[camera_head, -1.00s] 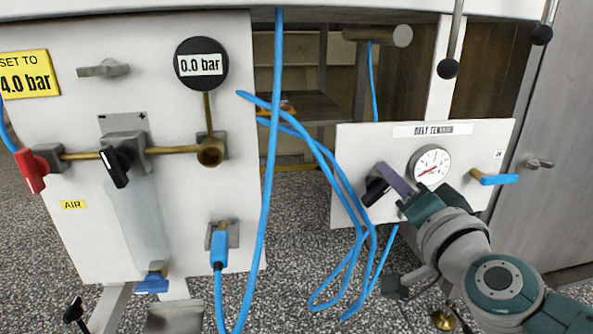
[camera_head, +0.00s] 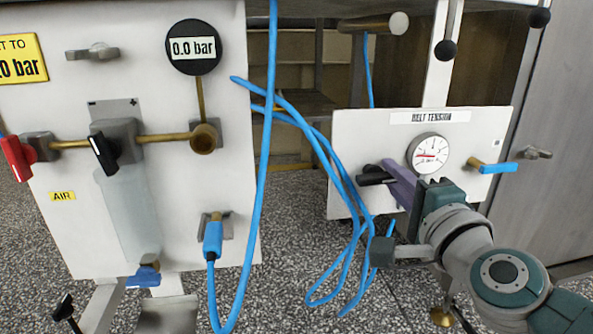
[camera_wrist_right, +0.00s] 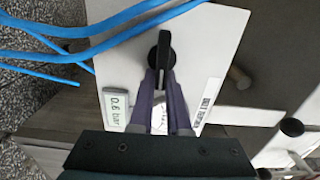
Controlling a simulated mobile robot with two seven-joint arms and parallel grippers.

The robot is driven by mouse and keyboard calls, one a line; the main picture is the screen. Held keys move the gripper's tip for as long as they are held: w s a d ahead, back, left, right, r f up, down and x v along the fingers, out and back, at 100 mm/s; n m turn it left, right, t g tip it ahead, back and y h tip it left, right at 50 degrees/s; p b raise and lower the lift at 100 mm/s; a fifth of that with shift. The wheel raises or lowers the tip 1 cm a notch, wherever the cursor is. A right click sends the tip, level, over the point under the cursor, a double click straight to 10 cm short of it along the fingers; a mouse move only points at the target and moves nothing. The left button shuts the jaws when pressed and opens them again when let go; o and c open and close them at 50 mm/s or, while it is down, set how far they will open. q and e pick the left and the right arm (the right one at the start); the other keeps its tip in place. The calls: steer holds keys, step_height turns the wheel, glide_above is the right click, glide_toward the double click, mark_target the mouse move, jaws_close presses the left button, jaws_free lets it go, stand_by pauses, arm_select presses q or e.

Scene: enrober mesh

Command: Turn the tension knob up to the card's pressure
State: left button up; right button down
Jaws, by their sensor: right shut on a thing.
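The tension knob (camera_head: 370,179) is black and sits on the left of the white belt tension panel (camera_head: 345,145). Its bar lies about level in the head view. My right gripper (camera_head: 392,178) is shut on it with purple fingers; the wrist view shows the knob (camera_wrist_right: 163,50) at the fingertips. The round pressure gauge (camera_head: 428,153) has a red needle pointing left; its number is too small to read. A card (camera_wrist_right: 117,110) reading 0.6 bar shows in the wrist view and is hidden in the head view. My left gripper is not in view.
Blue hoses (camera_head: 325,150) loop left of the panel, near the knob. A blue-handled valve (camera_head: 497,168) is at its right. The air panel (camera_head: 70,240) on the left has a 0.0 bar display (camera_head: 193,47) and a partly cut-off yellow sign (camera_head: 22,58).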

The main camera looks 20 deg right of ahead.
steer(key=shift+f, duration=0.1)
stand_by(0.5)
steer(key=c, duration=0.9)
jaws_free()
steer(key=p+v, duration=0.2)
steer(key=v, duration=0.8)
steer(key=shift+a, duration=0.1)
steer(key=shift+w, duration=0.1)
